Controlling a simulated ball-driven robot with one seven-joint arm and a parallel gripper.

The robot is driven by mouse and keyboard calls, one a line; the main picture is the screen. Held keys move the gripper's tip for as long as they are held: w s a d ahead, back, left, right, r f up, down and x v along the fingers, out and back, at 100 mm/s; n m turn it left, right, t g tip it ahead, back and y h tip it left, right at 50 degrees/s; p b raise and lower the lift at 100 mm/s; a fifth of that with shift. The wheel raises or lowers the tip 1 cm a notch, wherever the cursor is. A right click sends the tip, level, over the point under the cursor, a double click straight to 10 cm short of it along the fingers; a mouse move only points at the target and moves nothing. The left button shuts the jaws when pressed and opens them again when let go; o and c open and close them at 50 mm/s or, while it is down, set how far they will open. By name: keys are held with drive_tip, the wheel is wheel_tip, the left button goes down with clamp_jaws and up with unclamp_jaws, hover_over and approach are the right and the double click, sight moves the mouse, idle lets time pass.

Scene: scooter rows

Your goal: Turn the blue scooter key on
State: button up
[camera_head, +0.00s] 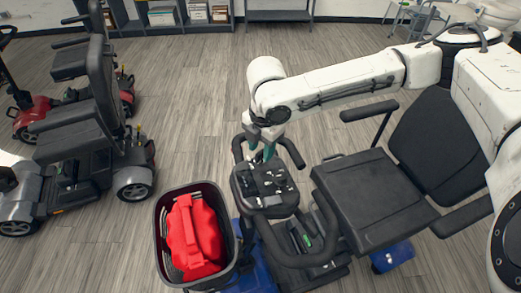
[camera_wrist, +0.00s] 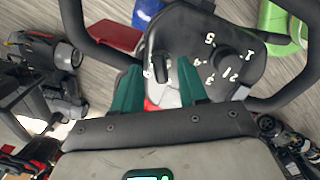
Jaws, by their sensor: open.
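The blue scooter's black control console (camera_head: 262,188) sits between its looped handlebars, and it also shows in the wrist view (camera_wrist: 205,28). A small dark upright key (camera_wrist: 160,67) stands on the console, left of a round dial (camera_wrist: 230,61) marked with numbers. My gripper (camera_head: 263,153) is over the far edge of the console. In the wrist view its two green fingers (camera_wrist: 158,72) are apart, with the key between their tips. I cannot tell whether either finger touches the key. The key is too small to make out in the head view.
A black basket (camera_head: 161,240) holding a red bag (camera_head: 194,238) is at the scooter's front. The black seat (camera_head: 368,190) is right of the console. Handlebar loops (camera_head: 293,150) flank my gripper. Other scooters (camera_head: 100,130) stand at left, with clear wooden floor between.

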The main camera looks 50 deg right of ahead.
drive_tip(key=shift+f, duration=0.9)
clamp_jaws()
